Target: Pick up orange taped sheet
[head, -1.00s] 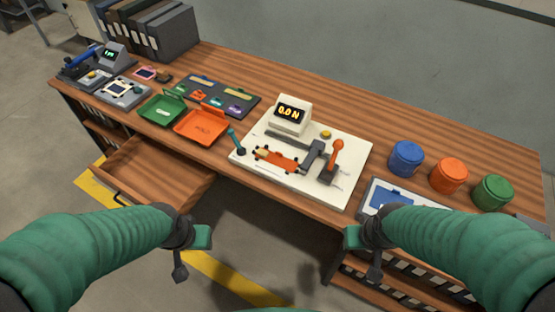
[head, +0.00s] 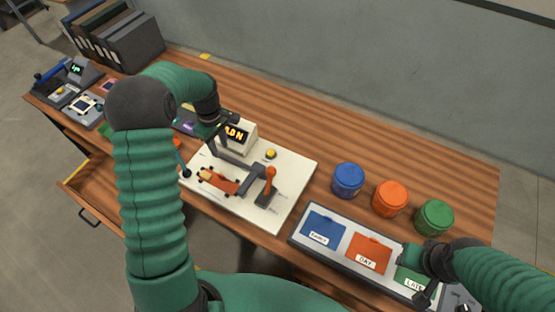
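A small orange sheet (head: 222,184) with dark pieces at its corners and a paler left end lies on the white board (head: 285,165); I take it for the orange taped sheet. My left gripper (head: 214,130) is above the board's back left, beside the display box (head: 240,134), apart from the sheet. Its fingers are small and dark, so its opening is unclear. My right gripper (head: 424,294) hangs over the right end of the card tray (head: 296,238), away from the sheet; its opening is unclear too.
A grey fixture with an orange-topped lever (head: 270,178) stands right of the sheet. The card tray holds blue, orange and green cards. Blue (head: 348,180), orange (head: 389,198) and green (head: 434,217) jars stand behind it. My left arm hides part of the left desk. An open drawer (head: 92,200) juts out.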

